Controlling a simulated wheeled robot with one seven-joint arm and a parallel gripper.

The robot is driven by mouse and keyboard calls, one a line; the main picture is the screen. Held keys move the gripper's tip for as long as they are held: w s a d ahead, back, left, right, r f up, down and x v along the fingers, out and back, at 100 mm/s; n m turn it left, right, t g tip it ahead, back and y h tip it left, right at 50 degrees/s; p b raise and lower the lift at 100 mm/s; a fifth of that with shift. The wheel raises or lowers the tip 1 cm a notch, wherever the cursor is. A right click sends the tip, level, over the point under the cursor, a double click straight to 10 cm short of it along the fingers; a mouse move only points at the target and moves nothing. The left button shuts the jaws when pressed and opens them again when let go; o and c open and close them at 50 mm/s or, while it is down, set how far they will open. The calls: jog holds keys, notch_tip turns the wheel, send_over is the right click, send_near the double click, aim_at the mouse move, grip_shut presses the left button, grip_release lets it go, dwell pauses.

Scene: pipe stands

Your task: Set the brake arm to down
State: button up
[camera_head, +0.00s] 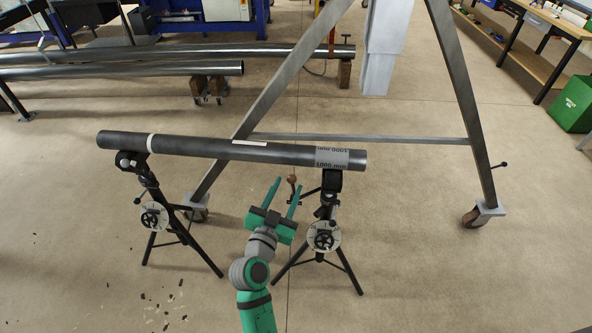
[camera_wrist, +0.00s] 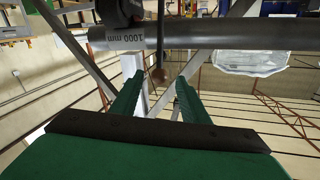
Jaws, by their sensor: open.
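A short lever with a round brown knob (camera_head: 292,180), which looks like the brake arm, is beside the right pipe stand (camera_head: 323,235), just below the pipe. In the head view its knob is at the upper end. In the wrist view the knob (camera_wrist: 158,75) hangs on a thin dark rod in front of the pipe. My gripper (camera_head: 293,183) is open, with its green fingers on either side of the knob in the picture. In the wrist view my gripper (camera_wrist: 157,83) shows a gap around the knob; contact is not visible. The lever's pivot is unclear.
A dark pipe (camera_head: 220,150) marked 1000 mm rests across the right stand and a left stand (camera_head: 155,216). A grey wheeled gantry frame (camera_head: 465,95) stands behind. More pipes (camera_head: 120,71) lie further back.

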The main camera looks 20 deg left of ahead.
jog(key=w, duration=0.8)
jog(key=shift+w, duration=0.2)
jog(key=shift+c, duration=0.2)
grip_shut()
